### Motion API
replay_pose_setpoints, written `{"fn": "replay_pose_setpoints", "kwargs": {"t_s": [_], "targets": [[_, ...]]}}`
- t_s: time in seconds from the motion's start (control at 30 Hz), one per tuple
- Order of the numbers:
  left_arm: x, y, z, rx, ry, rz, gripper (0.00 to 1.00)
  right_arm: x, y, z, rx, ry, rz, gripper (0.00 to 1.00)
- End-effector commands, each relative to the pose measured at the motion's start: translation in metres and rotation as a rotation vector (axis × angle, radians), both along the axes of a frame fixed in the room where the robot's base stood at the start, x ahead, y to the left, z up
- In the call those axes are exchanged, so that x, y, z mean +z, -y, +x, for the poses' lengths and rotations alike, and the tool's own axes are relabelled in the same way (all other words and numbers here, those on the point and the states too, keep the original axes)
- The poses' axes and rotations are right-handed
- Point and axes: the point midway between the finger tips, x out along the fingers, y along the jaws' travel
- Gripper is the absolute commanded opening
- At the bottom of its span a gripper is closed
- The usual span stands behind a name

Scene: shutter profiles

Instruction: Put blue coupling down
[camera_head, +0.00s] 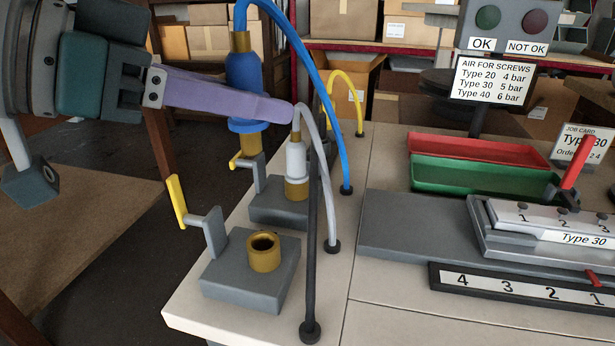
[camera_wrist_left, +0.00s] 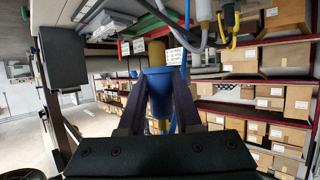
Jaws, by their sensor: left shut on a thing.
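The blue coupling (camera_head: 243,80) hangs upright in the air on its blue hose, with a brass collar at the top. My left gripper (camera_head: 262,108) is shut on it, the purple finger crossing its body. In the left wrist view the coupling (camera_wrist_left: 158,92) sits between both fingers. Below and to the right, the nearest grey block (camera_head: 250,275) has an empty brass socket (camera_head: 264,252) and a yellow-tipped lever (camera_head: 177,203). The coupling is above and apart from it. My right gripper is not in view.
A white coupling (camera_head: 297,162) on a grey hose stands in the brass socket of the block behind. Red (camera_head: 475,150) and green (camera_head: 470,176) trays and a Type 30 fixture (camera_head: 550,230) are at right.

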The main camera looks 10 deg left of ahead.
Motion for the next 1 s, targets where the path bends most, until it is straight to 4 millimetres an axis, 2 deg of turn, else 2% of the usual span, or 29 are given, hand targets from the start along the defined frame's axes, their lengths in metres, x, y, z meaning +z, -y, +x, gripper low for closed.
{"fn": "replay_pose_setpoints", "kwargs": {"t_s": [0.03, 0.1, 0.2, 0.3, 0.47, 0.6, 0.7, 1.0], "targets": [[-0.022, 0.000, -0.001, 0.002, -0.007, -0.003, 0.00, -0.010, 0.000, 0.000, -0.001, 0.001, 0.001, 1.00], [-0.042, 0.000, 0.000, 0.002, -0.005, -0.003, 0.00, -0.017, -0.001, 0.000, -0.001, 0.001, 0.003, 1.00], [-0.065, 0.000, 0.000, 0.002, -0.003, -0.002, 0.00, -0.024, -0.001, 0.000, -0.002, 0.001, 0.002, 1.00], [-0.079, 0.000, 0.000, 0.002, 0.001, 0.000, 0.00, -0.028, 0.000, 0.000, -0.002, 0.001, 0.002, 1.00], [-0.092, 0.000, 0.000, 0.000, 0.001, -0.002, 0.00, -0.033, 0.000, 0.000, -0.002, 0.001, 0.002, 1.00], [-0.116, 0.000, 0.000, 0.001, 0.000, 0.000, 0.00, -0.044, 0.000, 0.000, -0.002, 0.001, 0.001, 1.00], [-0.127, 0.000, 0.000, 0.001, 0.000, -0.001, 0.00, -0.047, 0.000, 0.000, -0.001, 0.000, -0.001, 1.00], [-0.128, 0.000, 0.000, 0.001, 0.003, 0.000, 0.00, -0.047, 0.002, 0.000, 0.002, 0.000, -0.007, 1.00]]}}
